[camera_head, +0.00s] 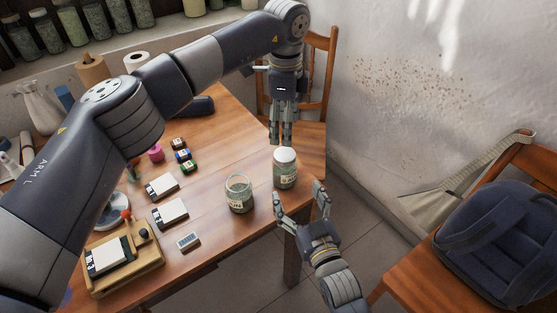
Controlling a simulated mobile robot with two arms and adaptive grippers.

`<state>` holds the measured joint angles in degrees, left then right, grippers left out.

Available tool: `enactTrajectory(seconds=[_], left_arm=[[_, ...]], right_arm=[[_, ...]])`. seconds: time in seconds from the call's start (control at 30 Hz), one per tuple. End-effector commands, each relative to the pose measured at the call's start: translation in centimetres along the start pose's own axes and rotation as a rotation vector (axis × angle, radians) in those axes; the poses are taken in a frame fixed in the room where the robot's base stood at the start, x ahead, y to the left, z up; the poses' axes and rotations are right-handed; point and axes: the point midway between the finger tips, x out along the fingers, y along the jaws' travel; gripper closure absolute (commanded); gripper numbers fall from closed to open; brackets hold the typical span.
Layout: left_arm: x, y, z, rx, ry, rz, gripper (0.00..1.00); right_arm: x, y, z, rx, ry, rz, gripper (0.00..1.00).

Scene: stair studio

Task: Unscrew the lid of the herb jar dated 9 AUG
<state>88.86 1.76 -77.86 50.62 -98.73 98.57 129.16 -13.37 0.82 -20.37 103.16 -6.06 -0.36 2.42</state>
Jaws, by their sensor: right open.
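A glass herb jar with a white lid (285,169) stands upright near the table's right edge. A second herb jar (239,195), with no lid on it, stands to its left. Both bear labels, but the dates are too small to read. My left gripper (281,142) points down just above the lidded jar; its fingers look close together and their opening is unclear. Whether they touch the lid cannot be told. My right gripper (299,190) is open and empty, in front of and below the lidded jar, its fingers pointing toward it.
The wooden table (215,235) holds white cards (170,212), small coloured pots (183,156), a small device (188,240) and a wooden tray (150,277). A chair (318,100) stands behind; another chair holds a blue backpack (500,240). My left arm spans the table.

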Motion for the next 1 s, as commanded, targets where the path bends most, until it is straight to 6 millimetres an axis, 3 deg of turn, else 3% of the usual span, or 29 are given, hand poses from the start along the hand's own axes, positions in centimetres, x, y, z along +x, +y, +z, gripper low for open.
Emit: enactTrajectory(seconds=[0.17,0.6,1.0], left_arm=[[0.0,0.0,0.0,-0.001,-0.003,0.001,0.37],[0.0,0.1,-0.1,0.001,0.001,0.001,0.37],[0.0,0.1,-0.1,0.002,0.001,0.001,0.37]], right_arm=[[1.9,0.0,-0.1,-0.001,0.004,0.000,0.22],[9.2,0.0,-0.1,0.000,0.001,0.000,0.22],[10.7,0.0,0.0,-0.001,0.000,0.000,0.22]])
